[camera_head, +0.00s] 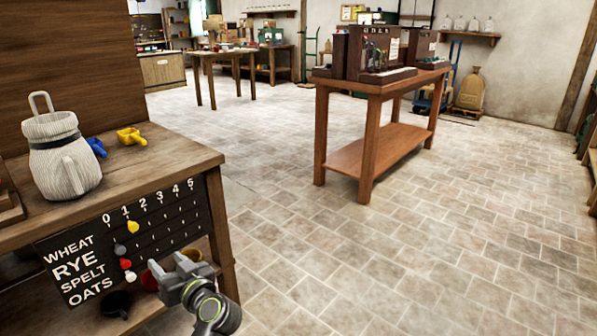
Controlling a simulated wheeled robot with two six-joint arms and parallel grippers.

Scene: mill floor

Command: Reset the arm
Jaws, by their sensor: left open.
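My left gripper (181,284) shows at the lower left of the head view, grey, with a dark wrist and a green ring behind it. It is open, and I see nothing between its jaws. It is in front of the lower part of the wooden counter, just right of the black tally board (80,262). My right gripper is not in view.
A whitish jug (62,165), a blue scoop (97,147) and a yellow scoop (131,136) are on the counter (150,165). Dark and red bowls sit below. A wooden table (385,88) with brown bins stands right of centre. The tiled floor between is clear.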

